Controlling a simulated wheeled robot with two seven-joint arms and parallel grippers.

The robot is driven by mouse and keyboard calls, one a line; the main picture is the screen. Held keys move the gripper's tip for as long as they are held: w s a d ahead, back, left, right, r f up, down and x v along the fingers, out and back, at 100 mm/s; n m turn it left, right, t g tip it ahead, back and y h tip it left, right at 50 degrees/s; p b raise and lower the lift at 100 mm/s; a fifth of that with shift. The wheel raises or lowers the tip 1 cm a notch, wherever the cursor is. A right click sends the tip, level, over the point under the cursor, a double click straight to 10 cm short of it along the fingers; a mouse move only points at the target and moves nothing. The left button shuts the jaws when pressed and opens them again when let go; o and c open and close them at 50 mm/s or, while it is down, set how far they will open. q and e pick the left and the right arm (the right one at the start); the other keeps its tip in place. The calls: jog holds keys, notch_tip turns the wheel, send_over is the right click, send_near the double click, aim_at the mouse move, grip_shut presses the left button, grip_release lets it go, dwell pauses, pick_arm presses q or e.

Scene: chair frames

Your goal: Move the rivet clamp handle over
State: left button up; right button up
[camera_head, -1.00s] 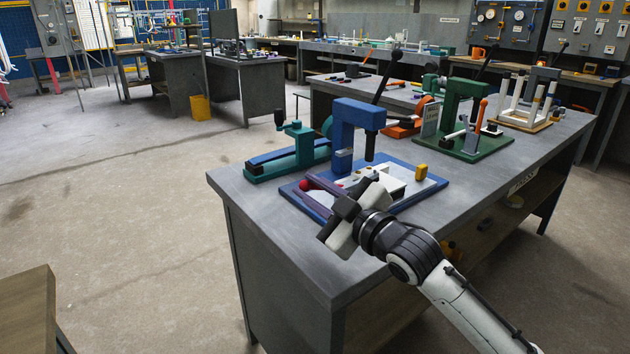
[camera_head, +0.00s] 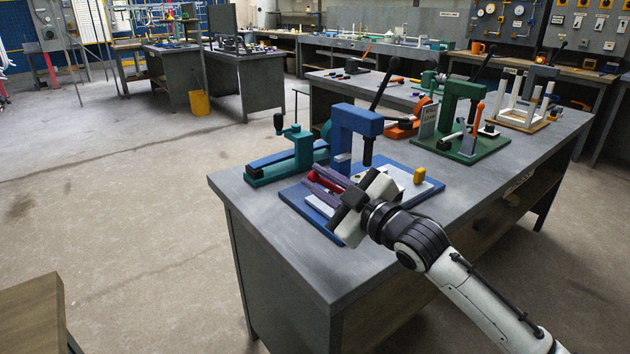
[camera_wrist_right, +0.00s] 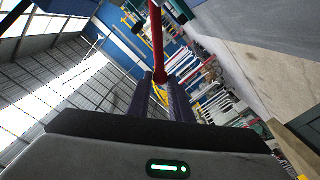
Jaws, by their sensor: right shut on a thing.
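The red clamp handle (camera_head: 328,183) is a thin rod. The gripper is above the blue base plate (camera_head: 297,200) of the blue press (camera_head: 340,150). The handle's pivot is hidden by my gripper in the head view. My left gripper is not in view.
A teal fixture (camera_head: 262,172) stands at the left on the grey bench (camera_head: 285,255). A yellow block (camera_head: 420,175) is on the plate's right side. A green press (camera_head: 455,115) stands farther right. The bench's front left corner is clear.

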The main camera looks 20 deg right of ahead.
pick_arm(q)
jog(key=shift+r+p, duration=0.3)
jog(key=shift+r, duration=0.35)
pick_arm(e)
jog(key=shift+w+d+r, duration=0.15)
jog(key=shift+d+r, duration=0.25)
jog(key=shift+r, duration=0.15)
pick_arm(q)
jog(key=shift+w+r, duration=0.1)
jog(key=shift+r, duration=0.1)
pick_arm(e)
jog(key=shift+d+r, duration=0.1)
pick_arm(q)
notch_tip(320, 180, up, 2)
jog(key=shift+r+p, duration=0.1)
jog(key=shift+p, duration=1.15)
pick_arm(e)
jog(key=shift+w+d+r, duration=0.25)
jog(key=shift+d+r, duration=0.2)
jog(key=shift+d, duration=0.15)
jog(key=shift+w+d+r, duration=0.2)
jog(key=shift+d+r, duration=0.2)
jog(key=shift+d, duration=0.2)
jog(key=shift+d+r, duration=0.1)
